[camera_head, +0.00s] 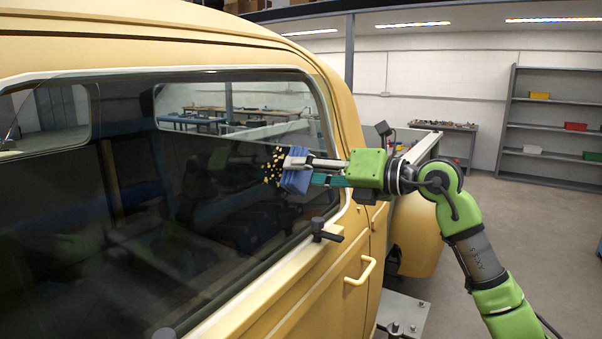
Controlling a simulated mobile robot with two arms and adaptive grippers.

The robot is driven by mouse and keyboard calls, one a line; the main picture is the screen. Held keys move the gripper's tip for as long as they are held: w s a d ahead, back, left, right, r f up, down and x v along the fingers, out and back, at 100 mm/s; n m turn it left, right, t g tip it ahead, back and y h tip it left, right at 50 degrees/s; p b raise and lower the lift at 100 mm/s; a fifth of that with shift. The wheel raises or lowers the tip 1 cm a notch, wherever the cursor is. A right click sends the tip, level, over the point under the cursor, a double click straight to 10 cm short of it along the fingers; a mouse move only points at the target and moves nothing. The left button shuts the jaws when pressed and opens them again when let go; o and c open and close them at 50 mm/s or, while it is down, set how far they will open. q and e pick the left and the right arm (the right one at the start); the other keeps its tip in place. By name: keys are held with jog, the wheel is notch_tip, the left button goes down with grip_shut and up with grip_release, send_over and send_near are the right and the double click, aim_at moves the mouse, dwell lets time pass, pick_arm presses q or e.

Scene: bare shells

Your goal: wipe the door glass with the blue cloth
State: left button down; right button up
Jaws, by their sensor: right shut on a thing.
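The door glass (150,240) is a large dark window in a yellow vehicle door, filling the left half of the head view. My right gripper (303,170) reaches in from the right and is shut on the blue cloth (295,181), a folded block. The cloth is held at the right part of the glass and appears to touch it. A patch of yellow and dark specks (273,166) shows on the glass just left of the cloth; the cloth may hide part of it. My left gripper is not in view.
A yellow door handle (360,271) and a dark knob (322,230) stick out below the window. A grey metal plate (403,314) lies low beside the door. Shelves (552,125) with coloured bins stand at the back right. The floor to the right is open.

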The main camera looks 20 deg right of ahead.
aim_at(308, 153)
jog(key=shift+w+d, duration=0.4)
jog(key=shift+d, duration=0.1)
jog(key=shift+r+p, duration=0.75)
jog(key=shift+s+a+b, duration=0.2)
jog(key=shift+s+a, duration=0.85)
jog(key=shift+a, duration=0.35)
jog(key=shift+s+a+b, duration=0.15)
jog(key=shift+s+a, duration=0.9)
jog(key=shift+a, duration=0.3)
jog(key=shift+s+a+b, duration=0.2)
jog(key=shift+s+a, duration=0.85)
jog(key=shift+a, duration=0.35)
jog(key=shift+r+p, duration=0.65)
jog(key=shift+r, duration=0.1)
jog(key=shift+w+d, duration=1.1)
jog(key=shift+d, duration=0.2)
jog(key=shift+w+d, duration=0.55)
jog(key=shift+d, duration=0.15)
jog(key=shift+w+d+p, duration=0.2)
jog(key=shift+w+d, duration=0.65)
jog(key=shift+d, duration=0.2)
jog(key=shift+w+d+p, duration=0.2)
jog(key=shift+w+d, duration=0.6)
jog(key=shift+d, duration=0.2)
jog(key=shift+f, duration=0.1)
